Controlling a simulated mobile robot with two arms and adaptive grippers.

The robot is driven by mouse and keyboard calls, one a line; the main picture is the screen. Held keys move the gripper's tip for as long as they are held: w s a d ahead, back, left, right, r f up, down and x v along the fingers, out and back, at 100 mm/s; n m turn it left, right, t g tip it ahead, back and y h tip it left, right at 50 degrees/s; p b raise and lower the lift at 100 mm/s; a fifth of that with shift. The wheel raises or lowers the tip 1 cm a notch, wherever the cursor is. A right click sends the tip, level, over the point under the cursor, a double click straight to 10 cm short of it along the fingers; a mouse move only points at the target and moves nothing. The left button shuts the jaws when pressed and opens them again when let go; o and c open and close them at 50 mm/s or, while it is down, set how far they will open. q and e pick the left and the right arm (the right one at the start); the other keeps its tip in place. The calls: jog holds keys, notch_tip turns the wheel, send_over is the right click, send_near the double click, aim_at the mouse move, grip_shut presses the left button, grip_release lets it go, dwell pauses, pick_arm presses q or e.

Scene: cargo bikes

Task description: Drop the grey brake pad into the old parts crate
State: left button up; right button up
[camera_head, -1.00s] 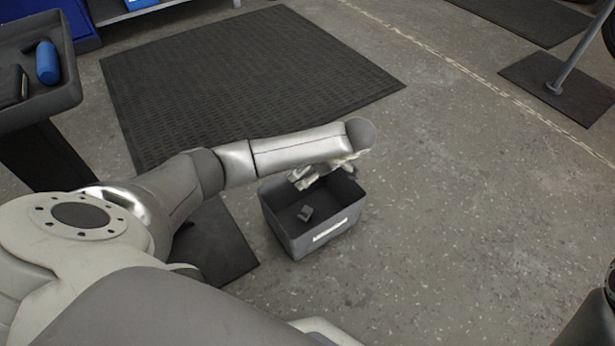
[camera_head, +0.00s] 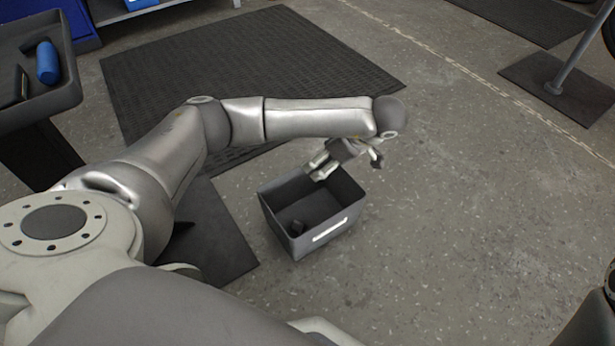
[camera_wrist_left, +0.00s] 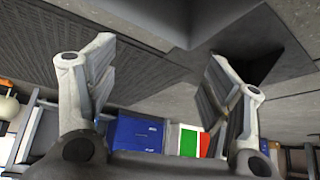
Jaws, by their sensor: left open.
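The old parts crate (camera_head: 272,226), a dark grey open box with a white label on its front, stands on the floor in the head view. The grey brake pad (camera_head: 297,227) is a small dark lump low inside the crate, near its front left. My left gripper (camera_head: 346,162) is open above the crate's back right rim, apart from the pad. In the left wrist view its two fingers (camera_wrist_left: 160,62) are spread with nothing between them. My right gripper is in neither view.
A black mat (camera_head: 240,75) lies behind the crate, and a dark flat panel (camera_head: 222,245) lies to its left. A grey tray (camera_head: 62,98) with a blue cylinder (camera_head: 47,62) stands at upper left. The floor right of the crate is clear.

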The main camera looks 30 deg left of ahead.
pick_arm(q)
jog(key=shift+v, duration=1.7)
